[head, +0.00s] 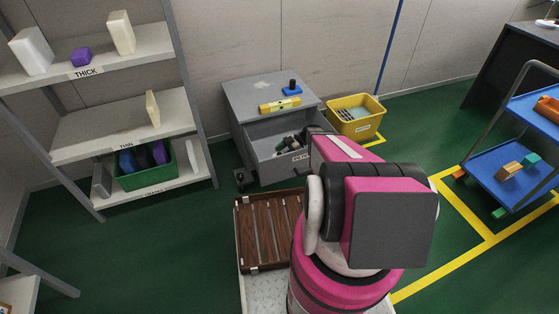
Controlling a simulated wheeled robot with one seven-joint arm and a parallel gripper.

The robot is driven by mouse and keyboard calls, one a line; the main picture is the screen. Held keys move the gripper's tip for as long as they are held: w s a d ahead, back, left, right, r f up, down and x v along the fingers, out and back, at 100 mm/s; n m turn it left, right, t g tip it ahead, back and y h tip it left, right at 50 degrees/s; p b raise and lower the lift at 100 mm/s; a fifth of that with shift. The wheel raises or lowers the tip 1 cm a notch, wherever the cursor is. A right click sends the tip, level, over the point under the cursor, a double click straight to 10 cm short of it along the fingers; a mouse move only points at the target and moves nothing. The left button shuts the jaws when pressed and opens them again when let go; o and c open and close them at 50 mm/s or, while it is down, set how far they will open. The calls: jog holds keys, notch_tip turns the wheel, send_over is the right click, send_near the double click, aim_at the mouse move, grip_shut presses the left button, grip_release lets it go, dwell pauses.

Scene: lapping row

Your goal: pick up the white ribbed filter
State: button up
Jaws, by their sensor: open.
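I cannot make out a white ribbed filter for certain. The open drawer (265,160) of the grey cabinet holds small dark and pale pieces (287,144), too small to tell apart. The yellow bin (366,128) beside the cabinet holds grey, striped-looking contents (354,114) that I cannot name. My pink and black arm reaches toward the drawer's right side. Only the dark end of my gripper (317,131) shows there, open, with its fingertips mostly hidden. I see nothing held in it.
A yellow block (280,105) and a blue piece (291,91) lie on the grey cabinet (246,98). Shelves with blocks and a green bin (147,180) stand left. A brown slatted tray (265,236) lies before me. A blue cart (512,180) stands right. Green floor is free between.

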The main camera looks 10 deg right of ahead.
jog(key=c, duration=1)
jog(key=shift+c, duration=0.2)
